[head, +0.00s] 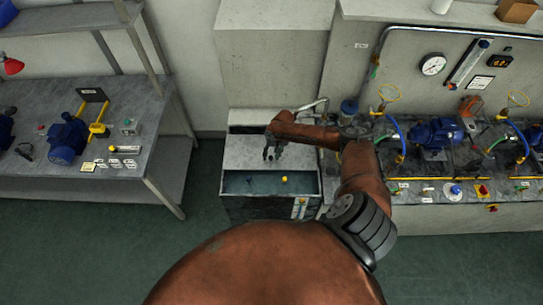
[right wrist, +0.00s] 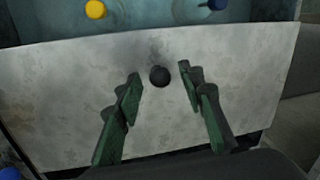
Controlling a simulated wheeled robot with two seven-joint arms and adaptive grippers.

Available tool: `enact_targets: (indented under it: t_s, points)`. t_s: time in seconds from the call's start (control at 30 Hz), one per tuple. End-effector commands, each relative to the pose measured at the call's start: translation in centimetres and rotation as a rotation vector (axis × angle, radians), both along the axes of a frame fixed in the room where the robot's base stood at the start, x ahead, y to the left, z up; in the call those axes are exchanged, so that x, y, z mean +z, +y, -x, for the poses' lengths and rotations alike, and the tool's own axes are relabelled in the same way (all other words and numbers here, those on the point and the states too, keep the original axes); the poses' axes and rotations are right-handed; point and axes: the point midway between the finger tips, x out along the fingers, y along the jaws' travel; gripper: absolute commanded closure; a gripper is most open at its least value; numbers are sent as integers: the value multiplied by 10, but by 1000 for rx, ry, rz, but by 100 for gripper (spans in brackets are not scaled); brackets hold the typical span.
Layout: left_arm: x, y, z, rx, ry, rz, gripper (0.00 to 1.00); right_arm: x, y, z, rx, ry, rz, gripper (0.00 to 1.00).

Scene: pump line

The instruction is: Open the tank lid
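The tank (head: 240,208) stands at the centre in the head view. Its pale grey lid (head: 240,153) lies flat over the middle part, and bluish water shows at the front. In the right wrist view, the lid (right wrist: 80,95) carries a round black knob (right wrist: 159,76). My right gripper (head: 272,154) is above the lid, and in the right wrist view (right wrist: 159,75) its green fingers are apart with the knob between them in the picture. I see no contact with the knob. My left gripper is not in view.
A pump bench (head: 425,190) with hoses and gauges adjoins on the right. A workbench (head: 140,160) stands at left, with open floor between.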

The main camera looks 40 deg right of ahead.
Motion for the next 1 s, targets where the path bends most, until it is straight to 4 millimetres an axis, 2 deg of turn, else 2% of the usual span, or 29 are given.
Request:
enact_targets:
  t_s: [0.03,0.17,0.4,0.53,0.7,1.0]
  points:
    - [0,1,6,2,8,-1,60,1,0,0,0,0,0,64]
    - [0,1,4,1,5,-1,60,13,-4,1,-1,-2,1,64]
    - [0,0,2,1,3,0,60,51,-10,5,1,-1,1,64]
    - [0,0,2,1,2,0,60,66,-12,6,0,0,1,64]
    - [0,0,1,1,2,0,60,73,-13,7,0,0,0,64]
    - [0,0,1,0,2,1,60,71,-9,9,9,2,-3,64]
